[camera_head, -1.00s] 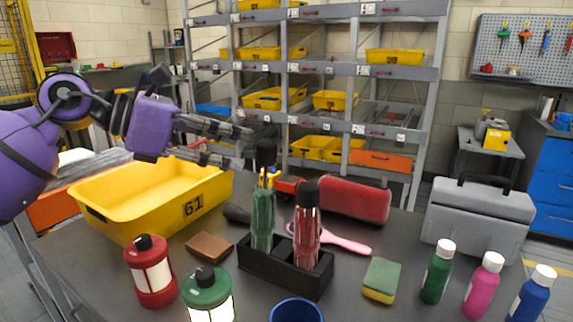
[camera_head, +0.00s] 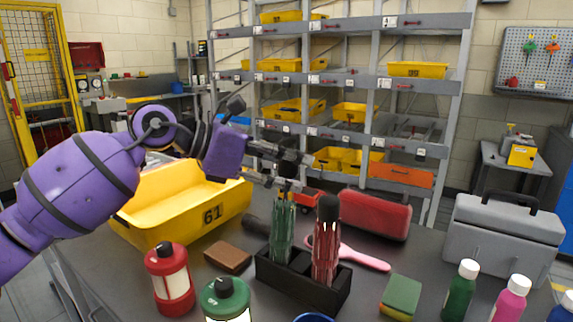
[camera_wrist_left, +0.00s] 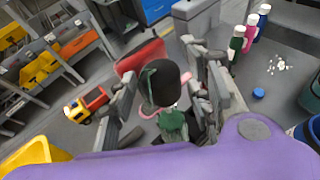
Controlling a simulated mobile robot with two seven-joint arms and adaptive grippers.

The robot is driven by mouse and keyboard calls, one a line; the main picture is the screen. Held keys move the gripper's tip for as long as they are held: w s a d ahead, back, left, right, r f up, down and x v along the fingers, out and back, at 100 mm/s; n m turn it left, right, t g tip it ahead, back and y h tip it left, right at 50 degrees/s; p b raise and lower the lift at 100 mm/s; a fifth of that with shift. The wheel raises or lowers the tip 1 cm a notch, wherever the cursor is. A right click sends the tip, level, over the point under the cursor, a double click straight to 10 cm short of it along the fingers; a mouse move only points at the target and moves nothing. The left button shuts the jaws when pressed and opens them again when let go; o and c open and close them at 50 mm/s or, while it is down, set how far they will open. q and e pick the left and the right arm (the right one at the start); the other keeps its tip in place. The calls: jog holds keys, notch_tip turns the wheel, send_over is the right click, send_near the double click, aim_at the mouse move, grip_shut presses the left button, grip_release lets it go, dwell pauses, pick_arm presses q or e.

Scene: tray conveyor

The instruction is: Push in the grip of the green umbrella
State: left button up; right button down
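The green umbrella (camera_head: 283,222) stands folded and upright in the left slot of a black stand (camera_head: 300,283). Its black grip (camera_wrist_left: 160,84) is on top and shows large in the left wrist view. A red umbrella (camera_head: 326,245) with a dark grip stands in the right slot. My left gripper (camera_head: 296,172) is level at the top of the green umbrella. In the left wrist view my left gripper (camera_wrist_left: 163,72) is open, with a finger on each side of the grip and gaps visible. In the head view the fingers partly hide the grip. My right gripper is not in view.
A yellow bin (camera_head: 180,232) stands behind left. A red bottle (camera_head: 170,280), green bottle (camera_head: 226,300), brown block (camera_head: 228,257) and sponge (camera_head: 401,296) surround the stand. A red case (camera_head: 375,215), pink brush (camera_head: 362,258) and grey toolbox (camera_head: 502,240) lie behind and right.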

pick_arm(q)
grip_shut()
jog(key=shift+f, duration=0.1)
notch_tip(320, 180, down, 3)
jog(key=shift+a+f+b, duration=0.1)
jog(key=shift+a+b, duration=0.05)
jog(key=shift+b, duration=0.2)
jog(key=shift+o, duration=0.3)
grip_release()
jog(key=v, duration=1.2)
